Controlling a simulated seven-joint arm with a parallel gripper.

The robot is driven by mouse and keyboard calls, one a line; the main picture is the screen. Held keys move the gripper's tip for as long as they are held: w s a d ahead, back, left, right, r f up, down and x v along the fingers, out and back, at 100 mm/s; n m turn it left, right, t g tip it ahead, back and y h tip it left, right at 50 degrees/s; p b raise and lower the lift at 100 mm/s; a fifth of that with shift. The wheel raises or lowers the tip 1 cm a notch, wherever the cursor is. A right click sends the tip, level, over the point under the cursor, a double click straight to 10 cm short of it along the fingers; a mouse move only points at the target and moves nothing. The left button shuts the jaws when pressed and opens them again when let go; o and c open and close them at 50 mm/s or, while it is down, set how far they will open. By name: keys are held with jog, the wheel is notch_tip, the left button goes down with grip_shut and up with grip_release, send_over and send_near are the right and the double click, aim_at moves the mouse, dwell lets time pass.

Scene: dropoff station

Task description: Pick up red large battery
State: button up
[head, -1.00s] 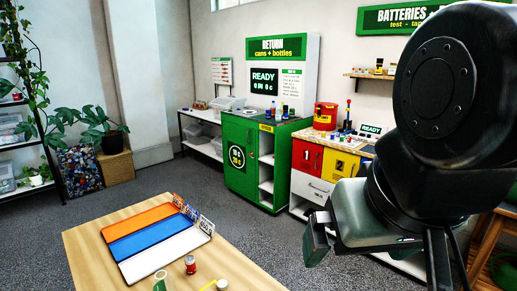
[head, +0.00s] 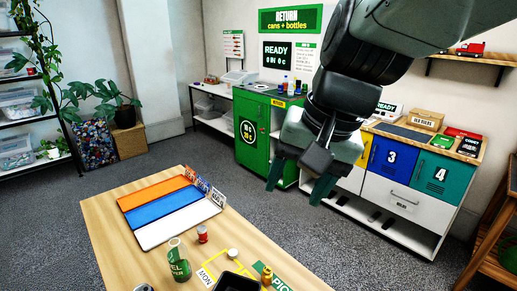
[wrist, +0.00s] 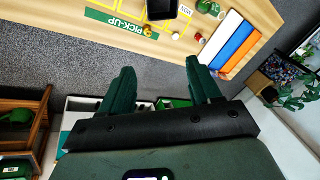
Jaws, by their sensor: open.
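A small red cylinder with a light top (head: 202,234), which looks like the red large battery, stands upright on the wooden table, near the white strip's front edge. It also shows in the wrist view as a small red thing (wrist: 198,38). My gripper (head: 297,184) is open and empty, up beyond the table's right side in the head view, well apart from the battery. In the wrist view its two green fingers (wrist: 160,66) are spread, with only floor and table edge beyond them. The battery's label is too small to read.
Orange, blue and white strips (head: 165,211) lie behind, with small signs. A counter with numbered bins (head: 390,165) stands at the right.

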jog(key=w+a+f+m+g+y, duration=0.4)
jog(key=w+a+f+m+y, duration=0.55)
jog(key=w+a+f, duration=0.9)
jog(key=m+t+y, duration=0.5)
jog(key=m, duration=0.4)
send_near(202, 230)
notch_tip(202, 230, up, 7)
jog(key=w+a, duration=0.1)
jog(key=a, duration=0.2)
jog(key=f, duration=0.9)
jog(key=shift+w, duration=0.25)
jog(key=shift+w+a+r, duration=0.15)
jog(key=shift+a, duration=0.5)
jog(key=shift+x, duration=3.1)
jog(key=shift+r, duration=0.1)
jog(key=shift+r, duration=0.1)
jog(key=c, duration=1.1)
